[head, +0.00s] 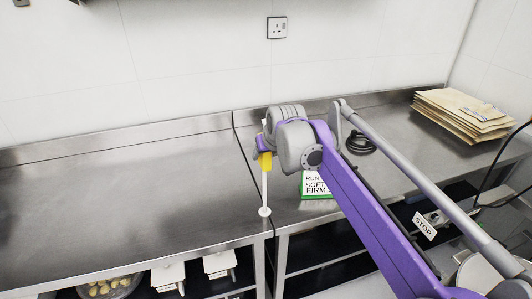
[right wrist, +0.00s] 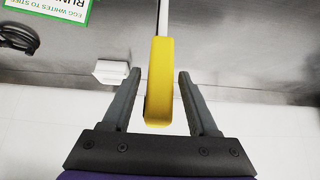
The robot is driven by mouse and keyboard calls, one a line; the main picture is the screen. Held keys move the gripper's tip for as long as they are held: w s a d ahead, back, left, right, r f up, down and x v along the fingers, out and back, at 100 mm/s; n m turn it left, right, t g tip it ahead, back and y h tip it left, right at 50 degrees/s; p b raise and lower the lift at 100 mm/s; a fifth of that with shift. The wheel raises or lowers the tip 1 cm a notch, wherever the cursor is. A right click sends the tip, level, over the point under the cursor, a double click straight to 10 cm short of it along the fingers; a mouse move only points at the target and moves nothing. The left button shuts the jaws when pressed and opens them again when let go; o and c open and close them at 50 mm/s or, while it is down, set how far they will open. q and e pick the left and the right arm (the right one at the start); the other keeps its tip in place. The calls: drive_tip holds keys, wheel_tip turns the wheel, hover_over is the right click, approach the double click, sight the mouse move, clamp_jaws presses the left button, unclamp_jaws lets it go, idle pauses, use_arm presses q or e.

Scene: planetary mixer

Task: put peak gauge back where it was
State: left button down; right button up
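The peak gauge (head: 265,162) has a yellow handle and a thin white rod with a small white disc at its lower end. In the head view it is upright above the steel counter, near the front edge; I cannot tell whether the disc touches the steel. My right gripper (head: 262,150) is at the handle, its fingers mostly hidden there by the wrist. In the right wrist view, the yellow handle (right wrist: 159,85) is between the two fingers (right wrist: 158,78), with a gap visible on each side. My left gripper is not in view.
A black coiled cable (head: 359,143) and a stack of brown envelopes (head: 463,112) are further right. A small white block (right wrist: 112,72) shows beside the left finger. The left counter (head: 110,190) is clear.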

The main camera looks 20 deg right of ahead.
drive_tip(key=shift+s+r, duration=0.2)
drive_tip(key=shift+r, duration=0.25)
drive_tip(key=v, duration=1.1)
drive_tip(key=s+f+g, duration=0.1)
drive_tip(key=s+f, duration=2.4)
drive_tip(key=f, duration=0.3)
drive_tip(key=shift+s+a, duration=0.1)
drive_tip(key=shift+c, duration=1)
drive_tip(key=shift+s+m, duration=0.1)
drive_tip(key=shift+m, duration=0.2)
drive_tip(key=shift+c, duration=0.2)
